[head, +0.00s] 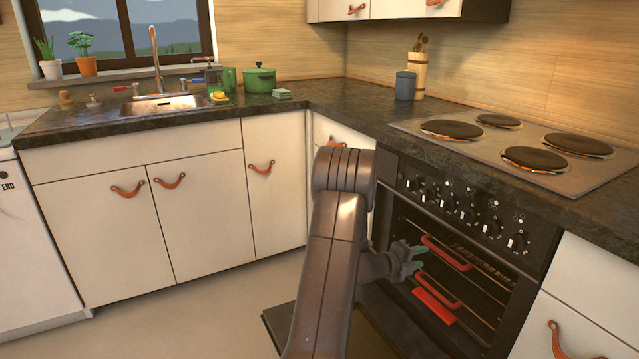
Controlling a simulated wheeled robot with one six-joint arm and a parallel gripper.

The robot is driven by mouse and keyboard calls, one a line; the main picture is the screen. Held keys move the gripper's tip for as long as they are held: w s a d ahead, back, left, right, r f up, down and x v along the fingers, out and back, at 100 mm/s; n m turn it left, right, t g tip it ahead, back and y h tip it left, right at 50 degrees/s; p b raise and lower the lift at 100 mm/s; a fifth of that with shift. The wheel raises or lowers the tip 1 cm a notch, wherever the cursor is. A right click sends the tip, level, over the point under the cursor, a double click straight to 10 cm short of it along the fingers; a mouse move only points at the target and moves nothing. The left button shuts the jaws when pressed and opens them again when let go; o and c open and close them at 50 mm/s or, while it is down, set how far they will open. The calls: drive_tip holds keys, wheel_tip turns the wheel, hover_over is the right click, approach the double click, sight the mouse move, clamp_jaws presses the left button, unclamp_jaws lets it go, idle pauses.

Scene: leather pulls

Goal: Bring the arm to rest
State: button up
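My arm rises from the bottom middle of the head view, bends at a raised elbow and reaches down to the right. My gripper (416,262) is at the front of the oven (520,265), beside the red handles. It is small and partly turned away, so I cannot tell whether its fingers are apart. No held object is visible. The oven's door (278,325) appears lowered, largely hidden behind my arm. Inside are wire racks, an upper red handle (447,254), a lower red handle (438,291) and a flat red piece (434,306).
A dark countertop (330,113) runs above white cabinets (205,215) with leather pulls. The hob (525,145) is above the oven. A green pot (259,80) and a blue canister (405,86) stand on the counter. Open floor (200,320) lies to the left.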

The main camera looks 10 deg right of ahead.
sight(438, 253)
drive_tip(key=b+x, duration=0.2)
drive_tip(key=x, duration=0.9)
drive_tip(key=shift+w+d, duration=0.2)
drive_tip(key=shift+d, duration=0.15)
drive_tip(key=shift+s+a, duration=0.15)
drive_tip(key=shift+a, duration=0.35)
